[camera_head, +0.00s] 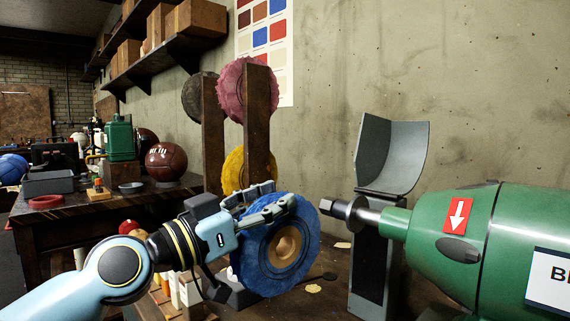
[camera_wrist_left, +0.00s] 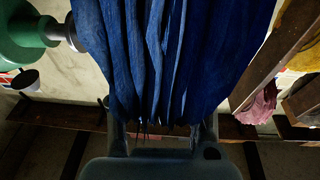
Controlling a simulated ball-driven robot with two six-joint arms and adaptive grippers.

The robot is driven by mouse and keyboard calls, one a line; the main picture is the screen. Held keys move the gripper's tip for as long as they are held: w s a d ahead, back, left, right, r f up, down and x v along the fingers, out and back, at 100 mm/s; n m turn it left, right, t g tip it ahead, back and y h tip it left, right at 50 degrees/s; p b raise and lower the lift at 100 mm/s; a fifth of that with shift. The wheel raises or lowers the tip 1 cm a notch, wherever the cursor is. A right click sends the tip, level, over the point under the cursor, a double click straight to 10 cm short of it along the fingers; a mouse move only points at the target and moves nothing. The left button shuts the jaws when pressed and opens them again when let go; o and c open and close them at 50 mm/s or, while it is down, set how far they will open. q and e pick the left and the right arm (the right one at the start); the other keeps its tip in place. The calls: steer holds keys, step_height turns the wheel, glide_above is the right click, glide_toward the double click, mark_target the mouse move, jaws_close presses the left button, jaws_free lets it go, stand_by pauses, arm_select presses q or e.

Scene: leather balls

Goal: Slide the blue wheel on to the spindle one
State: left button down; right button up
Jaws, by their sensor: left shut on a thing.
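My left gripper (camera_head: 280,196) is shut on the upper rim of the blue wheel (camera_head: 258,262) and holds it upright above the bench. The wheel has a tan hub with a hole in its middle. In the left wrist view the blue wheel (camera_wrist_left: 160,60) fills the top middle, with its folded rim between the fingers. The spindle (camera_head: 368,216) is a metal shaft with a wider dark end, sticking out leftward from a green machine (camera_head: 455,225). The wheel is left of the spindle's end and appears apart from it. My right gripper is not in view.
A curved grey guard (camera_head: 392,155) stands behind the spindle. A wooden rack (camera_head: 257,115) with a pink wheel (camera_head: 233,90) and a yellow wheel (camera_head: 233,168) stands behind my gripper. A brown ball (camera_head: 166,161) and tools lie on the left table. Small pieces lie on the bench below.

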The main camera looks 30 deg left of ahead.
mark_target(348, 211)
arm_select(q)
steer(key=shift+w+d+r+n+t+y, duration=0.15)
steer(key=shift+w+r+t, duration=0.2)
steer(key=shift+w+r, duration=0.55)
steer(key=shift+w+r+n+t+y, duration=0.1)
steer(key=shift+w+r+t, duration=0.2)
steer(key=shift+w+r, duration=0.55)
steer(key=shift+w+d+r+n+t+y, duration=0.15)
steer(key=shift+w+r+t, duration=0.3)
steer(key=shift+r, duration=0.8)
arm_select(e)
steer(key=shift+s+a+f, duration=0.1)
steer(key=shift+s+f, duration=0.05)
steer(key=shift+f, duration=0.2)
arm_select(q)
steer(key=shift+a, duration=0.15)
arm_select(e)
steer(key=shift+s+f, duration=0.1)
arm_select(q)
steer(key=shift+d, duration=0.35)
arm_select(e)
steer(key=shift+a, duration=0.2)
